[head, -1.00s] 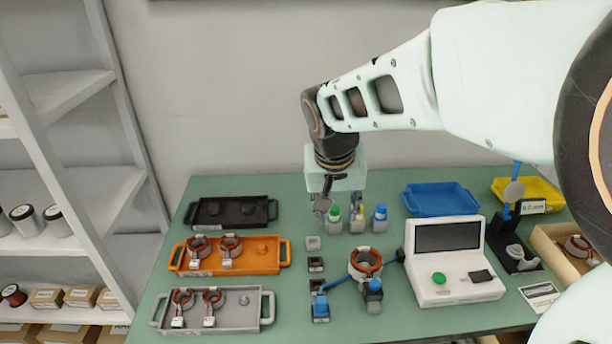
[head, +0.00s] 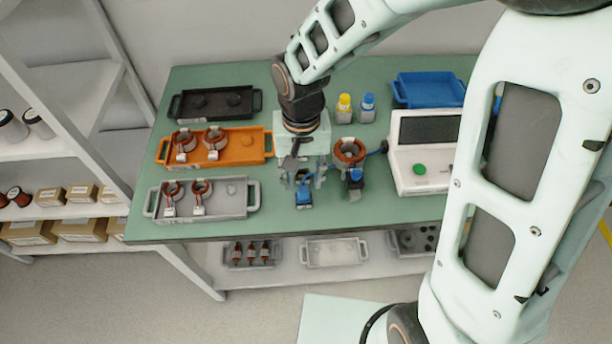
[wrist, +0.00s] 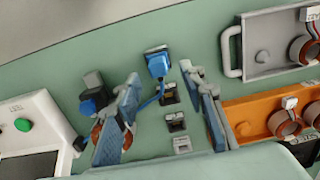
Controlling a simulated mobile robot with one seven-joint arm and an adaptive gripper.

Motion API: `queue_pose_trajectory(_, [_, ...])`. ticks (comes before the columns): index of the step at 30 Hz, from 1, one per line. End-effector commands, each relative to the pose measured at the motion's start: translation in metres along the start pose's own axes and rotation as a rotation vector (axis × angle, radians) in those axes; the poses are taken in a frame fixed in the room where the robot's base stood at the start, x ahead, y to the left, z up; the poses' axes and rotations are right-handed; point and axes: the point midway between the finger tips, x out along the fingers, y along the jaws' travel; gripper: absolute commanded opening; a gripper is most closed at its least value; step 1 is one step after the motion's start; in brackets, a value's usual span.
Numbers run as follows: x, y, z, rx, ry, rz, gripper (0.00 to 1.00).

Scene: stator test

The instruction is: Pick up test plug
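A blue plug (head: 304,196) with a dark base sits on the green table near its front edge. In the wrist view the plug (wrist: 157,63) lies ahead, between the lines of the two fingers, with a blue cable leading from it. My gripper (head: 303,178) is open above and just behind the plug, and partly hides it. In the wrist view its two blue-padded fingers (wrist: 160,75) are wide apart with nothing between them.
The white tester (head: 425,178) with a green button stands right of the stator. Grey (head: 237,208), orange (head: 240,158) and black (head: 243,104) trays are on the left. Small dark sockets (wrist: 176,121) lie behind the plug. Yellow (head: 344,110) and blue (head: 367,108) bottles stand at the back.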

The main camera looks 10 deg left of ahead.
Motion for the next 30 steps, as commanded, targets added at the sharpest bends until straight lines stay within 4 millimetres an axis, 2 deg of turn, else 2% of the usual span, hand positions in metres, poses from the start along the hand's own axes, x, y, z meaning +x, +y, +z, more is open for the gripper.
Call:
queue_pose_trajectory(9, [0.042,0.002,0.002,-0.002,-0.003,0.001,0.38])
queue_pose_trajectory(19, [0.047,0.002,0.001,0.0,0.0,0.0,0.37])
queue_pose_trajectory(27, [0.047,0.002,0.001,0.0,0.0,0.0,0.07])
queue_pose_trajectory(29, [0.047,0.002,0.001,0.0,0.0,0.0,0.0])
queue_pose_trajectory(30, [0.047,0.002,0.001,0.0,0.0,0.0,0.0])
